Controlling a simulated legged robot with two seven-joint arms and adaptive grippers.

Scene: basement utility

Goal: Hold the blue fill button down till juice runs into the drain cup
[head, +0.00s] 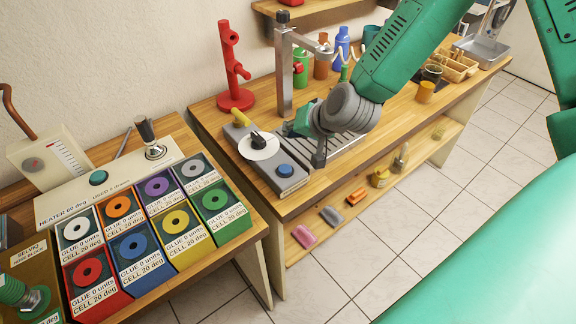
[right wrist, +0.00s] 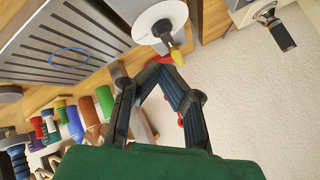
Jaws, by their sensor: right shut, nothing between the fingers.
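The blue fill button (head: 284,170) sits on the front end of a grey unit (head: 290,185) in the head view; nothing covers it. A white dial (head: 258,146) with a black knob is just behind it. My right gripper (head: 318,160) is shut and empty, to the right of the button and apart from it, by the slotted drip tray (head: 346,146). In the right wrist view its fingers (right wrist: 163,60) meet near the dial (right wrist: 160,22); the slotted tray (right wrist: 60,50) carries a blue ring outline. I cannot single out the drain cup. My left gripper is not in view.
A grey post (head: 284,75) rises behind the tray, beside a red stand (head: 234,75). Several bottles and cups line the wall. An orange cup (head: 425,92) stands farther right. Colored glue cells (head: 130,245) fill the left bench. A lower shelf holds small items.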

